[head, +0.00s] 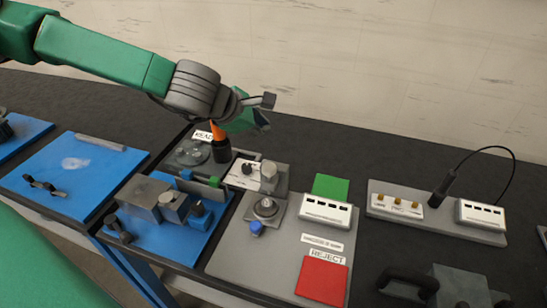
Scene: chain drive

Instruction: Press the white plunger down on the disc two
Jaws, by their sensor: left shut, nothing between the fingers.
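My left gripper (264,110) hangs over the back of the bench, reaching in from the upper left. Its fingers are shut with nothing held, and it is well above the fixtures. A pale upright cylinder (268,172), which may be the white plunger, stands on a grey block behind the round part. A round metal disc-like part (266,208) sits on a small grey plate, in front of the cylinder. I cannot tell which disc is disc two. The gripper is apart from both, up and behind them. My right gripper is not in view.
An orange-tipped black tool (221,147) stands below the gripper. Blue trays (75,165) with metal parts lie left. Right are a green pad (331,187), a white slotted box (326,212), a red REJECT pad (322,281) and a cabled probe unit (435,212).

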